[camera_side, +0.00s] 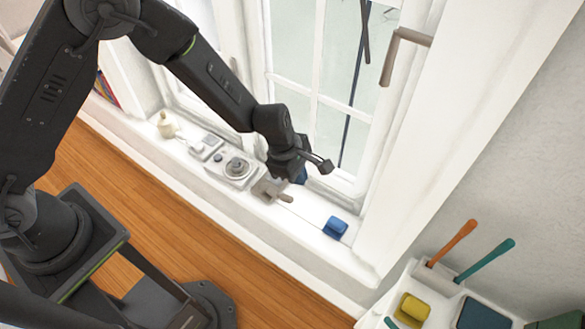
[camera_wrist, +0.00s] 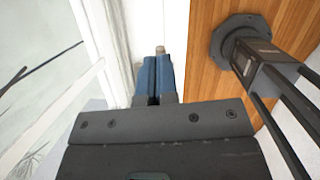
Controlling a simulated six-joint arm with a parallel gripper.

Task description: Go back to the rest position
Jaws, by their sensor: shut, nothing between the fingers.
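My gripper (camera_side: 299,176) hangs over the white window sill (camera_side: 312,240), in front of the window. In the wrist view its two blue fingers (camera_wrist: 153,72) lie side by side, shut and empty. In the side view the wrist partly hides the fingers. How far the fingertips are above the sill is hard to tell.
A small jar (camera_side: 166,126), a white switch box (camera_side: 206,147), a dial unit (camera_side: 237,168) and a blue block (camera_side: 335,227) stand along the sill. A window handle (camera_side: 400,50) juts out above right. A white tray (camera_side: 445,290) holds a yellow block (camera_side: 412,308) and tools.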

